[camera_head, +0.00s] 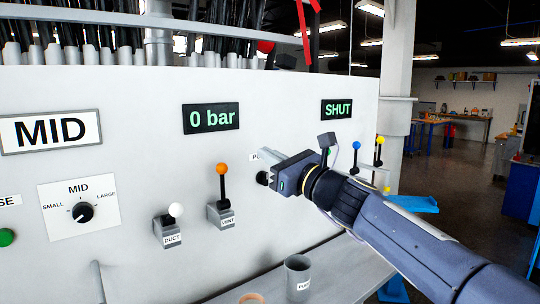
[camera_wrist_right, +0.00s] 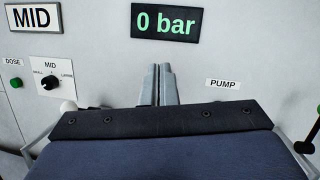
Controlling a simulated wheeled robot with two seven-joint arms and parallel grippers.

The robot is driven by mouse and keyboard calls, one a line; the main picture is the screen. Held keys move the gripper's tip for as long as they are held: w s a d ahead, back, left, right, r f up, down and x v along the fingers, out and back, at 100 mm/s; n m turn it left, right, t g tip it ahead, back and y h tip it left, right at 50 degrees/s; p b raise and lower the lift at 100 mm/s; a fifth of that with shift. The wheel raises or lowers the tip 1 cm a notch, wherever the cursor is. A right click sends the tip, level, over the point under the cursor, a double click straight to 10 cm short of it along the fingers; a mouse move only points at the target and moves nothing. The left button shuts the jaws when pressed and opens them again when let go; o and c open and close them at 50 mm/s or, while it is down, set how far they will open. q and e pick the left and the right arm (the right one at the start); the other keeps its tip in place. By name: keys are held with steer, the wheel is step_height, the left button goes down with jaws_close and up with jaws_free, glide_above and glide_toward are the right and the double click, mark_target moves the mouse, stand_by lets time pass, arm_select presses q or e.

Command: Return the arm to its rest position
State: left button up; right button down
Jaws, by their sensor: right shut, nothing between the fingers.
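My right arm (camera_head: 385,225) reaches in from the lower right of the head view. Its gripper (camera_head: 266,153) is in front of the white machine panel (camera_head: 300,90), near the partly hidden pump label. In the right wrist view the two grey fingers (camera_wrist_right: 165,85) are together with nothing between them. They point up toward the panel, below the "0 bar" display (camera_wrist_right: 167,22) and left of the PUMP label (camera_wrist_right: 223,83). I cannot tell whether they touch the panel. My left gripper is in neither view.
An orange-knobbed VENT lever (camera_head: 221,185) and a white-knobbed DUCT lever (camera_head: 175,212) stand left of the gripper. Blue (camera_head: 356,146) and yellow (camera_head: 379,141) knobbed levers are beside my right wrist. A grey cup (camera_head: 297,278) stands on the ledge below. Open floor lies at right.

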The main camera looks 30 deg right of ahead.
stand_by(0.4)
steer(key=s+a+f+n+g+y, duration=0.2)
steer(key=s+a+f+n+g, duration=0.2)
steer(key=s+a+f+n, duration=0.45)
steer(key=s+a+f+n+g+y, duration=0.1)
steer(key=s+a+f+n+g, duration=0.35)
steer(key=f+n, duration=0.6)
steer(key=s+f+n+g+h, duration=0.3)
steer(key=s+f+n+g, duration=0.3)
steer(key=s+f+n, duration=0.4)
steer(key=s+f, duration=0.4)
steer(key=f, duration=0.4)
steer(key=shift+a+n+h, duration=0.35)
steer(key=shift+n+h, duration=0.05)
